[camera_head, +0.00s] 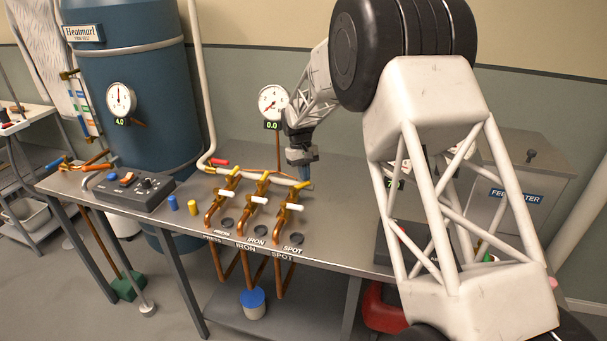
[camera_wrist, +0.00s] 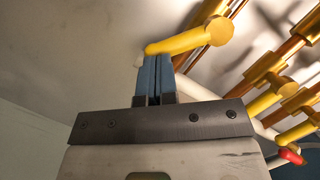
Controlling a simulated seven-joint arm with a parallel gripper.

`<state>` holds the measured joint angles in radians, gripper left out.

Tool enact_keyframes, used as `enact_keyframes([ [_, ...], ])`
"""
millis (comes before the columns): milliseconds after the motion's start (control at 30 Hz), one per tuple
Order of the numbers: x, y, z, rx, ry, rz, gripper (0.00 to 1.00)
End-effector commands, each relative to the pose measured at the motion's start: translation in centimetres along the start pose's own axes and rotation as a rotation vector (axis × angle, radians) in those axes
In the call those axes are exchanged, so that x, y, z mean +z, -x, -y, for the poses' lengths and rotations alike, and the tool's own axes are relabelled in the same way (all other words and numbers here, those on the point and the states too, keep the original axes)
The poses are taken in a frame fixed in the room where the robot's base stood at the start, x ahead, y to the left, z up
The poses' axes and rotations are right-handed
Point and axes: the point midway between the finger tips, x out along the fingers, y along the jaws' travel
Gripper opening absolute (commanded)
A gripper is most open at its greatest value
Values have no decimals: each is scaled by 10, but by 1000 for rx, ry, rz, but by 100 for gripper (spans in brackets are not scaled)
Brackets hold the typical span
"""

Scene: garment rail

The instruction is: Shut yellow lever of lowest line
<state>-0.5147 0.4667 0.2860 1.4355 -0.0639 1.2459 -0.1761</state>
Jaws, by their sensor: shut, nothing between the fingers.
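Three copper lines stand on the steel bench, labelled PRESS, IRON and SPOT, each with a yellow lever near its top. The SPOT yellow lever (camera_head: 301,186) is rightmost; the IRON yellow lever (camera_head: 265,177) and PRESS yellow lever (camera_head: 230,171) stand to its left. My gripper (camera_head: 304,177) is shut and empty, pointing down at the SPOT lever. In the wrist view my blue fingertips (camera_wrist: 155,62) are together at the free end of the nearest yellow lever (camera_wrist: 190,40), touching or almost touching it. Two more yellow levers (camera_wrist: 268,98) are farther right.
White handles (camera_head: 259,201) sit lower on the lines. A gauge (camera_head: 273,102) reading 0.0 stands behind; a boiler gauge (camera_head: 121,100) reads 4.0. A dark control box (camera_head: 128,187) is on the left. A red handle (camera_head: 219,162) is behind PRESS. My arm hides the bench's right part.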

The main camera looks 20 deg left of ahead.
Motion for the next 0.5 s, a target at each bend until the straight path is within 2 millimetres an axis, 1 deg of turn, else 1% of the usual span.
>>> enact_keyframes([
  [33,1,-3,0,-4,-10,4,0],
  [500,7,-5,-3,-36,-114,4,0],
])
